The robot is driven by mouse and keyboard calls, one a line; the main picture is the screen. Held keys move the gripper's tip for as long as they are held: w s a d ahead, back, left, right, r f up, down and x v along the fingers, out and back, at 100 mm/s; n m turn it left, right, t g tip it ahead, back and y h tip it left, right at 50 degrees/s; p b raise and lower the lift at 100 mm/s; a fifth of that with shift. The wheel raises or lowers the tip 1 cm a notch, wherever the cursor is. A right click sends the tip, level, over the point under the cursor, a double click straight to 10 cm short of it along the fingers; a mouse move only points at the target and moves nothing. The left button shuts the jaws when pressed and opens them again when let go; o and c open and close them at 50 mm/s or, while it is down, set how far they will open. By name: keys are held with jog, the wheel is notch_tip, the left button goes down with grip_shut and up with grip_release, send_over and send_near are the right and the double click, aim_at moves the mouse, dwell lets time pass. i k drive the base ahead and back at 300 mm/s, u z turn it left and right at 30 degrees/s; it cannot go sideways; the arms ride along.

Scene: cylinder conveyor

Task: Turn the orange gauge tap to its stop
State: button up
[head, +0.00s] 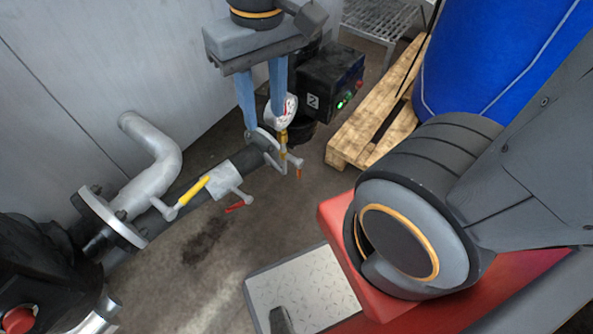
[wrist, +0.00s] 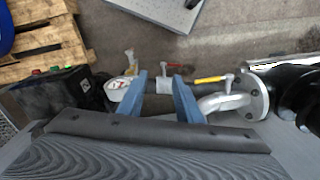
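The orange gauge tap (head: 299,173) is a small handle on a thin branch below the round white gauge (head: 284,110) in the head view. One finger partly overlaps the gauge.
A yellow lever (head: 195,190) and a red handle (head: 235,207) sit on the same pipe, left of the tap. A black box with green lights (head: 332,82) stands behind. A wooden pallet (head: 375,120) and blue drum (head: 490,50) are right.

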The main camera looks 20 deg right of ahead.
aim_at(299, 162)
jog(key=z, duration=0.6)
jog(key=k, duration=0.7)
jog(key=z, duration=0.15)
